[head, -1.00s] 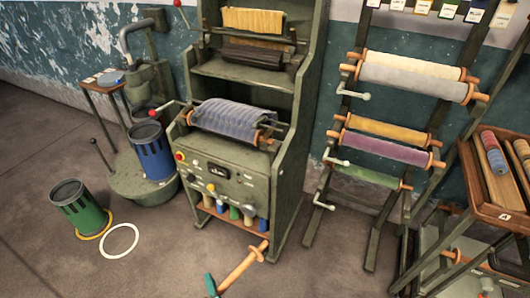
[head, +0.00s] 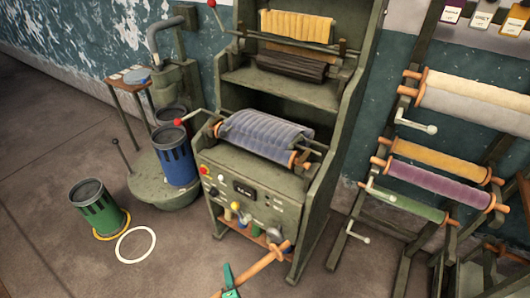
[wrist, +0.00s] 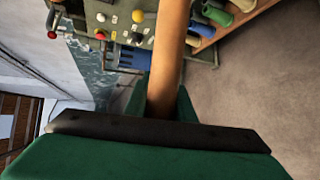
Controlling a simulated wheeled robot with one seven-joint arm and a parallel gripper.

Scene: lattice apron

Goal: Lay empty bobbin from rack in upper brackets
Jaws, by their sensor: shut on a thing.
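My gripper (head: 230,284) is at the bottom of the head view, shut on a bare wooden bobbin (head: 262,264). The bobbin slants up to the right, its flanged far end in front of the machine's lower shelf. In the wrist view the bobbin (wrist: 172,50) rises from between my green fingers (wrist: 160,125). The green machine (head: 250,205) stands ahead. A blue-grey roll (head: 265,135) lies across its middle opening. Yellow cloth (head: 297,26) hangs above a dark roll (head: 292,64) at the top. I cannot clearly make out the upper brackets.
A rack (head: 408,262) with several wound rolls stands at the right. A blue can (head: 176,156) on a round base and a green can (head: 98,208) stand at the left. A white ring (head: 136,246) lies on the floor. Open floor lies in front of the machine.

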